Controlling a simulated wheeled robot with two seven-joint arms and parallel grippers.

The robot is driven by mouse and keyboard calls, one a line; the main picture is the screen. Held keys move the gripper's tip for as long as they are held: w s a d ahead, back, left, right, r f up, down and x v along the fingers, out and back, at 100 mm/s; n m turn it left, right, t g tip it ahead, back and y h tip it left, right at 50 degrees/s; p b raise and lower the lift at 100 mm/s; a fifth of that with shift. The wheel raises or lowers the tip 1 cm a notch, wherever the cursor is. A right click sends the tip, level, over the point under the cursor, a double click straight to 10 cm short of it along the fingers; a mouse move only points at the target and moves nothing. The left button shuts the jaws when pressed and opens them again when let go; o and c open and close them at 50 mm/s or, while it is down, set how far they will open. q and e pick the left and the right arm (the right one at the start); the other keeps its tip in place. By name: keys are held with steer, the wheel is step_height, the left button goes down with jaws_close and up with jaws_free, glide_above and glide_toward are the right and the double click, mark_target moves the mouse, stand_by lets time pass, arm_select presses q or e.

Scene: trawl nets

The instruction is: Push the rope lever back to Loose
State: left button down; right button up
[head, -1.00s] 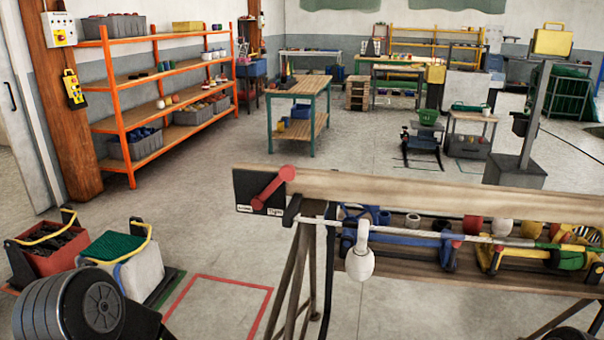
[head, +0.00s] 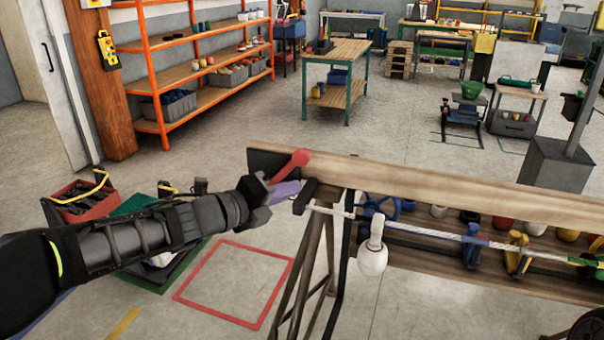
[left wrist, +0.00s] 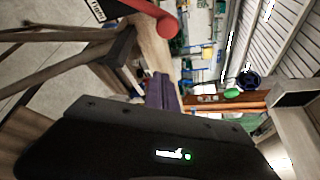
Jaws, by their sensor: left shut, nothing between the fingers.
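The red rope lever (head: 290,165) is on the left end of the wooden beam, slanting up to the right with its round knob at the top. Its dark label plate is mostly hidden in the head view. In the left wrist view the lever (left wrist: 166,24) is at the top, beside part of the black-and-white plate (left wrist: 98,8). My left gripper (head: 287,192) is shut and empty, its purple fingers just below the lever. In the left wrist view the fingers (left wrist: 165,92) point up, apart from the knob. My right gripper is out of view.
A white rope (head: 335,212) runs along the beam (head: 440,190), with a white float (head: 373,256) hanging from it. Trestle legs (head: 305,270) stand under the beam. A red crate (head: 85,205) and a red floor outline (head: 240,283) are to the left.

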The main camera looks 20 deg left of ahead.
arm_select(q)
steer(key=x, duration=0.9)
steer(key=a+r+p, duration=0.1)
steer(key=w+a+r+p, duration=0.1)
steer(key=p, duration=0.1)
steer(key=shift+w+a, duration=0.2)
steer(key=shift+a, duration=0.2)
steer(key=shift+w+a+f, duration=0.1)
steer(key=shift+f, duration=0.05)
